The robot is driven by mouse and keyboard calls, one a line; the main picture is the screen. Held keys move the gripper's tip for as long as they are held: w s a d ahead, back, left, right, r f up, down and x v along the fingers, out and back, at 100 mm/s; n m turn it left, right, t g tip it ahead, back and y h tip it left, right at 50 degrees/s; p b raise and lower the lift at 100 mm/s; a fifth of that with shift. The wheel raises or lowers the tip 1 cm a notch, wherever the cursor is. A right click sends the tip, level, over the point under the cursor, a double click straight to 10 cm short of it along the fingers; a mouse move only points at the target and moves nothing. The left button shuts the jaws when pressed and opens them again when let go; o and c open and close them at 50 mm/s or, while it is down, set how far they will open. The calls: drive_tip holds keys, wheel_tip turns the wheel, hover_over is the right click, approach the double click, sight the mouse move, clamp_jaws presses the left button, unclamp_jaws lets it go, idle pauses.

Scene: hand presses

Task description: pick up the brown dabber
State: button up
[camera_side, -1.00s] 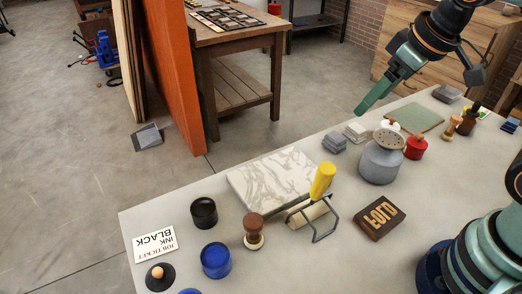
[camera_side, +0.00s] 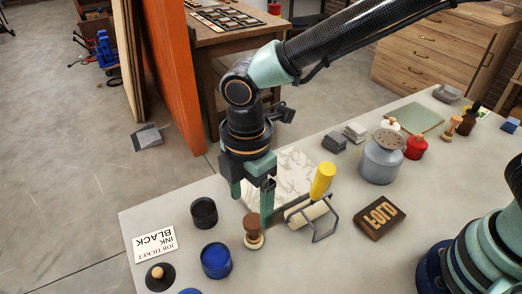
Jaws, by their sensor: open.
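The brown dabber (camera_side: 252,224) stands upright on the grey table, with a brown knob on top and a pale base. My gripper (camera_side: 251,207) points down just above and around the dabber's top; its green fingers are spread apart. One finger is at the left and a longer one at the right, close to the knob. I cannot tell from this view whether either finger touches it. The base of the dabber stays on the table.
A yellow-handled roller (camera_side: 318,198) stands close on the right, and a marbled slab (camera_side: 292,172) lies behind. A black cup (camera_side: 204,212) and a blue jar (camera_side: 216,261) are on the left. A dark LORD block (camera_side: 380,219) lies farther right.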

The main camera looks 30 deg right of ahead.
sight(252, 236)
wheel_tip(252, 236, down, 11)
drive_tip(key=shift+w+d+f, duration=0.1)
drive_tip(key=shift+w+d, duration=0.05)
idle(0.4)
clamp_jaws()
